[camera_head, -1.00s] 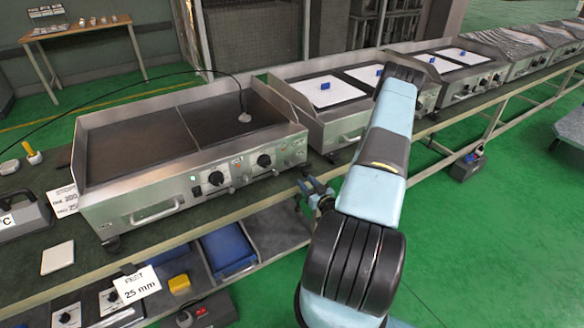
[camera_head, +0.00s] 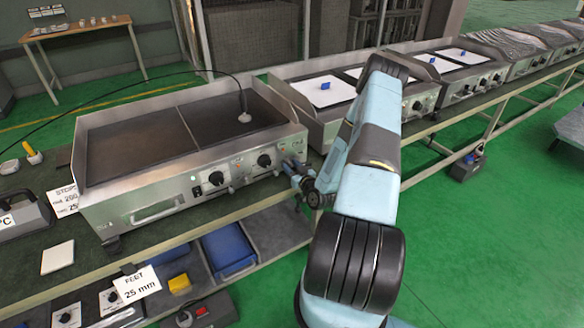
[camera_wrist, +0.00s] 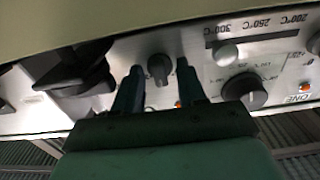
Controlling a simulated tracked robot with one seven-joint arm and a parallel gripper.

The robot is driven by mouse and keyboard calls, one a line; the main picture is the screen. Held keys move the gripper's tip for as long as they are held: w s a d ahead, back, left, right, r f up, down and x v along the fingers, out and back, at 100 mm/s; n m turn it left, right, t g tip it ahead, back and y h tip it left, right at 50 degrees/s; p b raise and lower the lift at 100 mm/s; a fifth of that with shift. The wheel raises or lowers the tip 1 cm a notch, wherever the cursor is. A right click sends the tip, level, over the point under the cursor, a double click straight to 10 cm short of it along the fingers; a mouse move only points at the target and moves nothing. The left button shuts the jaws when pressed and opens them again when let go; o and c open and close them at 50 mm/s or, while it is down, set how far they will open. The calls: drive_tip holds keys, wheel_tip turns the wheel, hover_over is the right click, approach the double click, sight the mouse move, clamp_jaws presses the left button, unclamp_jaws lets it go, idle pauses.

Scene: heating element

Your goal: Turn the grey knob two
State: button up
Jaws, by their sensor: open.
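In the wrist view a small dark grey knob (camera_wrist: 158,68) on the steel front panel lies between the two fingertips of my gripper (camera_wrist: 158,75). The fingers stand apart on either side of it; I cannot tell whether either touches it. A round black knob (camera_wrist: 245,90) with a printed scale and the label ONE are to the right. In the head view my gripper (camera_head: 292,172) is near the right end of the griddle's (camera_head: 140,195) front panel, close to the right black dial (camera_head: 264,160). The small grey knob cannot be made out there.
A light grey round knob (camera_wrist: 226,53) and large dark shapes (camera_wrist: 80,75) flank the fingers in the wrist view. A second griddle (camera_head: 310,110) stands to the right behind my arm. A shelf with a blue bin (camera_head: 228,248) is below the bench.

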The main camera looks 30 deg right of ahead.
drive_tip(key=shift+c, duration=0.3)
drive_tip(key=c, duration=0.6)
drive_tip(key=shift+d, duration=0.1)
drive_tip(key=shift+c, duration=0.4)
drive_tip(key=shift+m, duration=1.1)
drive_tip(key=m, duration=0.4)
drive_tip(key=shift+f, duration=0.1)
drive_tip(key=m, duration=0.5)
drive_tip(key=shift+s+d+f+m, duration=0.1)
drive_tip(key=shift+m, duration=0.3)
